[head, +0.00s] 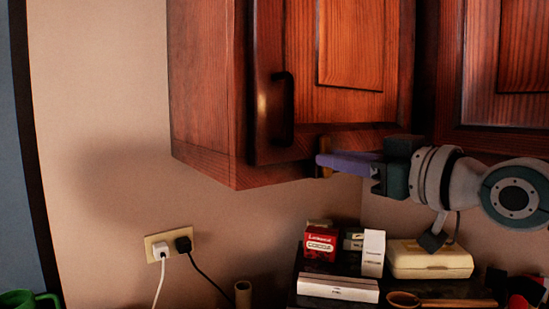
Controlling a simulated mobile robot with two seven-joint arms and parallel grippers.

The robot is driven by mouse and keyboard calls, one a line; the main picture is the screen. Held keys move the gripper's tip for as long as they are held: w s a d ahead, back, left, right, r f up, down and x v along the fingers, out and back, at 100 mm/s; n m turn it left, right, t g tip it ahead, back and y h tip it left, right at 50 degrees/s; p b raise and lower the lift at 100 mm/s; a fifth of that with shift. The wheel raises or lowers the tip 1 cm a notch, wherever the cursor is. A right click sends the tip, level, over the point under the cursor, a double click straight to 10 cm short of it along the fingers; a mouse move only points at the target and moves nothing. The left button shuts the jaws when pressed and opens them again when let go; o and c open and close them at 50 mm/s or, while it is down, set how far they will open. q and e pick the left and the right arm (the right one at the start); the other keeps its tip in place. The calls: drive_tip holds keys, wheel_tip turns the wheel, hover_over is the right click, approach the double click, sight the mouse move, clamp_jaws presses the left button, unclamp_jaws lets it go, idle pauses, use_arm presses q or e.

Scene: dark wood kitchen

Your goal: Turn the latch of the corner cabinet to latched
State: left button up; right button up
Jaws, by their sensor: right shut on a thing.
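The corner cabinet (218,110) is dark reddish wood and hangs on the wall in the upper middle of the head view. Its door (300,105) looks closed and carries a black vertical handle (283,108). A small tan wooden latch (326,146) stands roughly upright at the door's lower edge. My right gripper (324,161) reaches in from the right, and its purple fingers are shut on the latch. The fingers hide part of the latch, so its exact turn is hard to tell. My left gripper is out of view.
Below are a red box (320,244), a white carton (373,253), a long white box (338,288), a cream case (430,260) and a wooden spoon (440,301). A wall outlet (169,243) with two plugs is at lower left. The space left of the cabinet is clear.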

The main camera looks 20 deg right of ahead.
clamp_jaws()
drive_tip(key=shift+d+m, duration=0.15)
drive_tip(key=shift+m, duration=0.75)
drive_tip(key=o, duration=0.8)
unclamp_jaws()
drive_tip(key=shift+c, duration=0.2)
drive_tip(key=b+v, duration=0.5)
drive_tip(key=v, duration=0.5)
